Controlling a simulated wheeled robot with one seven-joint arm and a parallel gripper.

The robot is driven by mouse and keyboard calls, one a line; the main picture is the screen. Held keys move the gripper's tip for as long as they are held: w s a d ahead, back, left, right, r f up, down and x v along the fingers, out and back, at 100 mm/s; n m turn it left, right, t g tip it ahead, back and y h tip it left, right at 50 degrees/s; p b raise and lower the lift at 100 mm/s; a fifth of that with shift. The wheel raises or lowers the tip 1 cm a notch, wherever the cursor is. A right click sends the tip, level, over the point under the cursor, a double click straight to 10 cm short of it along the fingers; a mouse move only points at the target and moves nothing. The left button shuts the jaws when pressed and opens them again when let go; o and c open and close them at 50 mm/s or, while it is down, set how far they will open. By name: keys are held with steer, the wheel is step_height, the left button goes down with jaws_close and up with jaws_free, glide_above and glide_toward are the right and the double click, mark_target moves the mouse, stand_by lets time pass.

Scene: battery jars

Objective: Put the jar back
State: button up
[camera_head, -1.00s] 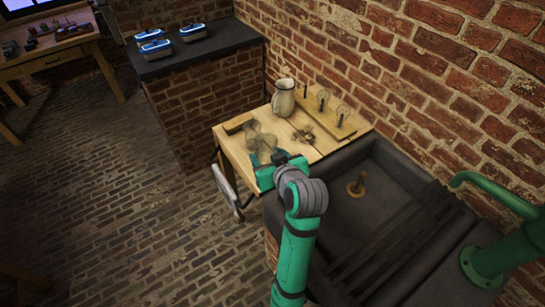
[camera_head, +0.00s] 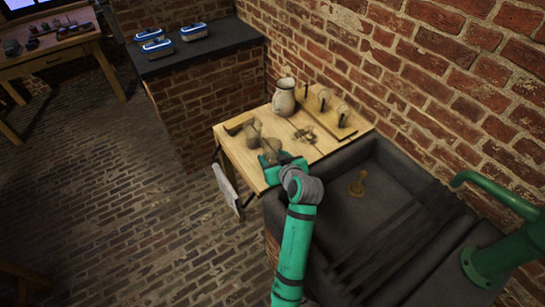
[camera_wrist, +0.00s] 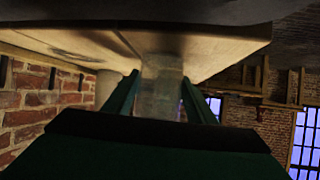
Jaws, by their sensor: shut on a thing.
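My gripper (camera_head: 270,160) is low at the front edge of the wooden table. In the wrist view, its green fingers (camera_wrist: 160,95) are shut on a clear glass jar (camera_wrist: 161,90) between them. In the head view, a blurry glass shape (camera_head: 271,147) at the fingertips seems to be this jar. Another glass shape (camera_head: 254,132) stands just behind and left of it. A wooden board (camera_head: 332,128) at the back right of the table carries upright pegs, and glass jars seem to sit over two of them.
A cream pitcher (camera_head: 284,97) stands at the back of the table (camera_head: 237,152). A small brown thing (camera_head: 304,135) lies mid-table, and a wooden piece (camera_head: 238,124) at the left. A dark sink (camera_head: 335,190) adjoins on the right. A cloth (camera_head: 225,187) hangs at the table's front.

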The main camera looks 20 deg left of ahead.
steer(key=shift+w, duration=0.1)
steer(key=shift+a+f, duration=0.1)
steer(key=shift+a, duration=0.05)
steer(key=o, duration=1.3)
steer(key=shift+c, duration=0.2)
steer(key=shift+o, duration=0.3)
steer(key=v, duration=1.2)
steer(key=shift+r, duration=0.2)
